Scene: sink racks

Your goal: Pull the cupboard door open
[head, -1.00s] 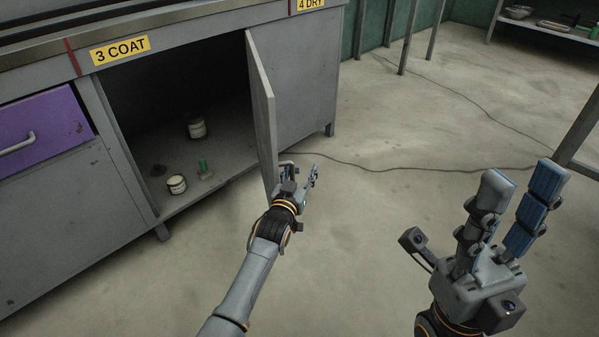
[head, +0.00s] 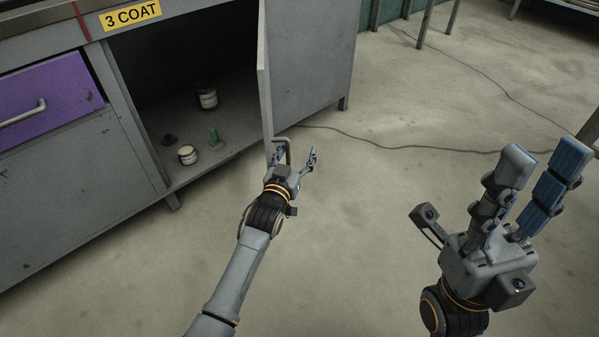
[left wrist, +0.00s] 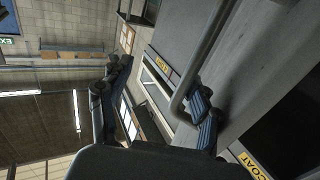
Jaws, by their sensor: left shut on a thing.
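The grey cupboard door (head: 264,75) stands wide open, seen nearly edge-on in the head view, at the right side of the dark cupboard opening. Its bent metal handle (head: 287,147) sits low on the door's right face. My left gripper (head: 295,158) is at this handle and shut on it, though one finger shows apart from the bar. In the left wrist view the handle (left wrist: 207,58) runs down to the blue-padded fingers (left wrist: 203,115), with another finger on the left. My right gripper (head: 540,160) is open and empty, raised over the floor at the right.
Inside the cupboard stand a dark jar (head: 208,98), a white pot (head: 188,155) and a small green item (head: 214,136). A purple drawer (head: 45,98) is at the left.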

